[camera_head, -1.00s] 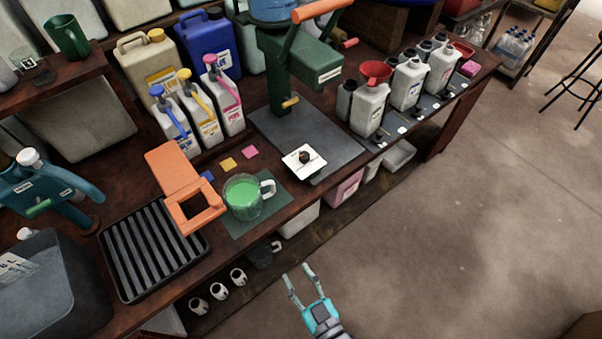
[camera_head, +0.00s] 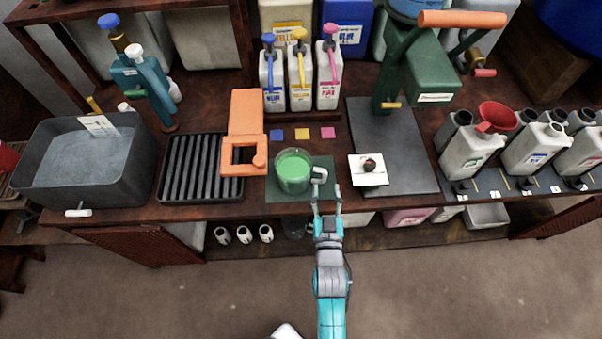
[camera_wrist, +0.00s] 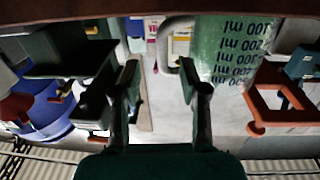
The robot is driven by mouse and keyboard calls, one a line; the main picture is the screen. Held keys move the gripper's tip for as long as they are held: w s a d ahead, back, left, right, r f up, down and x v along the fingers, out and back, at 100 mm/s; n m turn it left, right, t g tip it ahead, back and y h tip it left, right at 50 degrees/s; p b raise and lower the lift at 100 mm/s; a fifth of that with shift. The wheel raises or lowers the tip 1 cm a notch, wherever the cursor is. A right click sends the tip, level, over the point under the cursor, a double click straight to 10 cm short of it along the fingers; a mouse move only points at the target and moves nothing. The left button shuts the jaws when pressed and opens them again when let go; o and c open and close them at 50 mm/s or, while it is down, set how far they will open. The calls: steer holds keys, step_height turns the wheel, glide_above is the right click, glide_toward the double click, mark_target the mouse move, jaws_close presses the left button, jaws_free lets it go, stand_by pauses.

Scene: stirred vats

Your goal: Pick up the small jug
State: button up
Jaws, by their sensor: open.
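A clear jug of green liquid (camera_head: 293,172) stands upright on a dark green mat (camera_head: 278,192) near the bench's front edge. Its handle points right. In the wrist view the picture is upside down; the jug (camera_wrist: 228,45) shows measuring marks, and its pale handle (camera_wrist: 168,42) lies ahead between the finger lines. My gripper (camera_head: 327,192) is open and empty at the bench's front edge, just in front of the handle and right of the jug body. In the wrist view its two fingers (camera_wrist: 167,82) are spread, with a gap to the handle.
An orange hinged frame (camera_head: 244,155) and a black slatted rack (camera_head: 203,168) stand left of the jug. A white card with a dark lump (camera_head: 368,170) lies close to the right. Pump bottles (camera_head: 300,80) and a green press (camera_head: 420,75) stand behind.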

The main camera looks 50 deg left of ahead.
mark_target(325, 178)
steer(key=shift+x, duration=2.8)
steer(key=shift+s+r, duration=0.1)
steer(key=shift+c, duration=0.2)
jaws_close()
steer(key=shift+a+r, duration=0.1)
